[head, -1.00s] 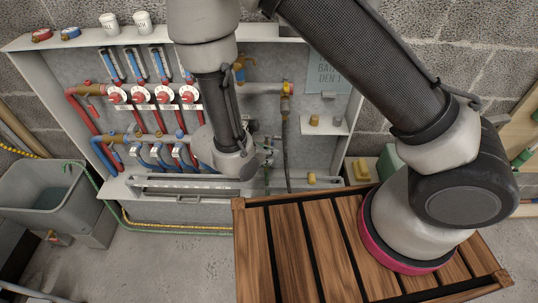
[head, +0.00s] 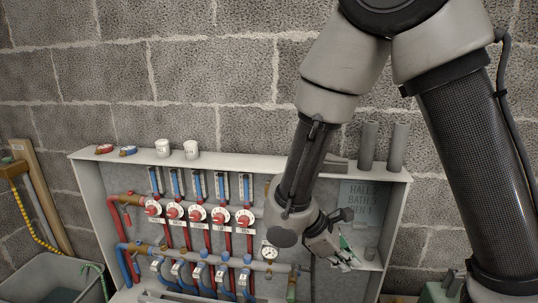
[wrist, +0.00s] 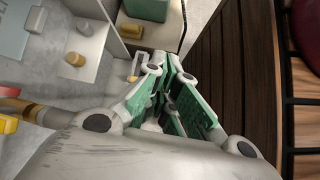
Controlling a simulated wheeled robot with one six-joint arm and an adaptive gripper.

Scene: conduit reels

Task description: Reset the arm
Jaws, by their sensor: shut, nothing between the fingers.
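My gripper (head: 348,260) is shut and empty, in front of the right part of the grey manifold cabinet (head: 396,190) in the head view. Its green-faced fingers also show in the wrist view (wrist: 170,82), closed together with nothing held. My arm is bent, with its upper part rising out of the top of the head view and the forearm hanging down to the gripper. The gripper covers part of the cabinet's right side near a small shelf (wrist: 88,50) with a brass fitting (wrist: 75,60) on it.
Red-knobbed valves (head: 197,213) and a gauge (head: 269,253) fill the cabinet's left and middle. White cups (head: 162,148) and grey tubes (head: 368,145) stand on its top. A grey tub (head: 40,280) is at lower left. A dark slatted wooden surface (wrist: 235,80) lies right of the gripper in the wrist view.

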